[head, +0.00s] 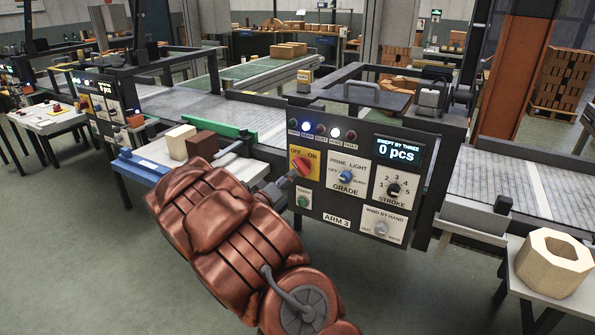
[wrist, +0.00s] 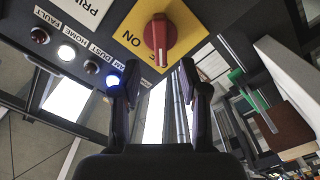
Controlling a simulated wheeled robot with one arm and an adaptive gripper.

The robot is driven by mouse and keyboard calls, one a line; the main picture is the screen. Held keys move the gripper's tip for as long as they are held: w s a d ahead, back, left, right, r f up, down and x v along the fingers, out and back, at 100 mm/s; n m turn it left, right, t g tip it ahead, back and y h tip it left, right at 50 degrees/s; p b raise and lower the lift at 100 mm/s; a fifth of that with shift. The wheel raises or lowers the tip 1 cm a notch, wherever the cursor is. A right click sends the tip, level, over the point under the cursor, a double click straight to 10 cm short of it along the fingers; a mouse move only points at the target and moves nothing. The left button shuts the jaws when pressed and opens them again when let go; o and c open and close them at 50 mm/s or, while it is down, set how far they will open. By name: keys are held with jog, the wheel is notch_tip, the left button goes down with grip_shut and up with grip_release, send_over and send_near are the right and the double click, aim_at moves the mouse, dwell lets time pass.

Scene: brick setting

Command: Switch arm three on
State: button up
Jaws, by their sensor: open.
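The ARM 3 panel (head: 340,190) stands in the middle of the head view. Its red OFF/ON rotary handle (head: 302,164) sits on a yellow plate near the panel's left side. In the wrist view the red handle (wrist: 160,40) stands upright in the picture, with the ON label to its left, upside down. My gripper (head: 288,180) is at the panel, just below and left of the handle. In the wrist view my gripper (wrist: 159,78) is open, its two fingertips apart below the handle with nothing between them. I cannot tell whether it touches the plate.
Lit blue (head: 307,127) and white (head: 336,131) lamps are above the handle. The display (head: 397,151) reads 0 pcs. Two blocks (head: 190,143) sit left, beside the conveyor.

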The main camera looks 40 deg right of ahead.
aim_at(298, 168)
jog(key=shift+p+x, duration=0.4)
jog(key=shift+x, duration=3.25)
jog(key=shift+c, duration=0.2)
grip_shut()
